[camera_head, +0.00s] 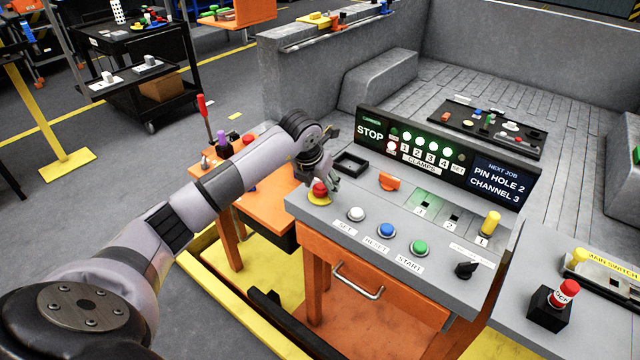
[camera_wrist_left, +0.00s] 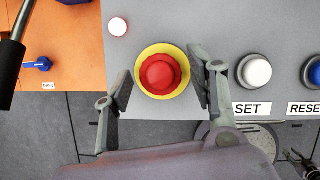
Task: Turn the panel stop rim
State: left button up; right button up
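The panel stop is a red mushroom button (camera_head: 320,188) on a yellow ring (camera_head: 318,199), at the left corner of the grey control panel (camera_head: 385,205). In the left wrist view the red button (camera_wrist_left: 160,73) sits inside its yellow ring (camera_wrist_left: 178,52). My left gripper (camera_wrist_left: 163,82) is open, with one finger on each side of the button; I cannot tell if they touch the rim. In the head view my left gripper (camera_head: 325,176) is over the button and partly covers it.
White (camera_head: 356,214), blue (camera_head: 387,231) and green (camera_head: 419,247) buttons line the panel's front. A black selector knob (camera_head: 466,269) is farther right. The display board (camera_head: 440,158) stands behind, reading STOP. A red lever (camera_head: 204,118) rises from the orange side table (camera_head: 266,205).

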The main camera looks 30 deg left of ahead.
pick_arm(q)
jog(key=c, duration=1)
jog(key=shift+m, duration=0.3)
jog(key=m+b, duration=0.1)
jog(key=m+h+b, duration=0.1)
jog(key=m, duration=0.1)
jog(key=shift+a+f+h+b, duration=0.1)
jog(key=shift+a+h+b, duration=0.1)
jog(key=shift+h+b, duration=0.1)
jog(key=m+h+b, duration=0.1)
jog(key=m, duration=0.2)
jog(key=shift+m+g, duration=0.4)
jog(key=shift+m, duration=0.4)
jog(key=shift+h, duration=0.3)
jog(key=o, duration=1.2)
jog(key=shift+c, duration=0.2)
